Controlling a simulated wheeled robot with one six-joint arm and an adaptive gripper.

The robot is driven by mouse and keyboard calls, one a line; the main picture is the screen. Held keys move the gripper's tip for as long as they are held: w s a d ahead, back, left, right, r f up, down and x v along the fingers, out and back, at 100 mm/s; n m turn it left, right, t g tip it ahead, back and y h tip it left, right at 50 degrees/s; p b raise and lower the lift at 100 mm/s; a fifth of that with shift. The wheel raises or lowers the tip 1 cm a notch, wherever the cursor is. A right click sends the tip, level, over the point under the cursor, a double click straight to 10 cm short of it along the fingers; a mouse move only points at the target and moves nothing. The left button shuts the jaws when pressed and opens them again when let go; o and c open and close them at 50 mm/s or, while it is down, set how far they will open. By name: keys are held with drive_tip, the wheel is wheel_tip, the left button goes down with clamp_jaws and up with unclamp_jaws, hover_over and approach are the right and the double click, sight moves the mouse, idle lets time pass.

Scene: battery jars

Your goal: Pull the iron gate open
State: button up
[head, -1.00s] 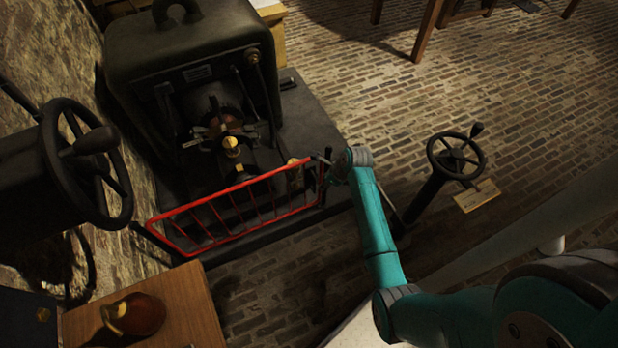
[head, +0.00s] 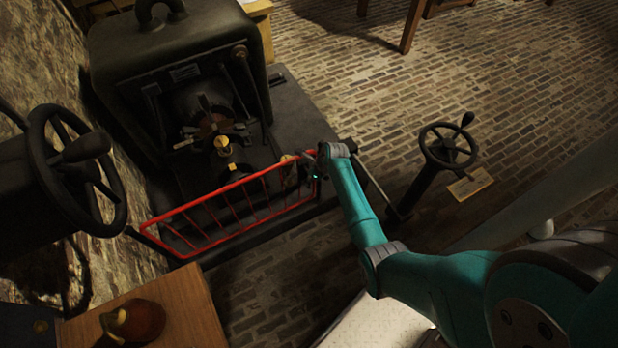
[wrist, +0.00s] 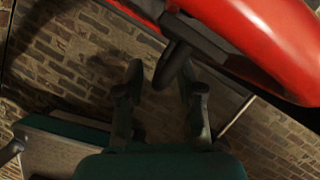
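The red-barred iron gate (head: 218,213) stands low across the front of a dark machine in the head view. Its smooth red part (wrist: 275,45) fills the upper right of the wrist view. My gripper (head: 312,172) is at the gate's right end, with its fingers small and partly lost against the dark in the head view. In the wrist view my gripper (wrist: 160,75) shows two separated fingers. A dark rounded handle-like piece (wrist: 173,66) reaches down between the fingertips, closer to the right one. No firm grip on it shows.
The dark machine (head: 180,60) stands behind the gate. A black handwheel on a post (head: 448,147) stands to the right, with a small sign (head: 470,185). Another handwheel (head: 75,165) is at left. A wooden cabinet (head: 180,305) is at lower left. Brick floor is open at upper right.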

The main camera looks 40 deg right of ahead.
drive_tip(key=shift+w+f, duration=0.15)
drive_tip(key=shift+f, duration=0.25)
clamp_jaws()
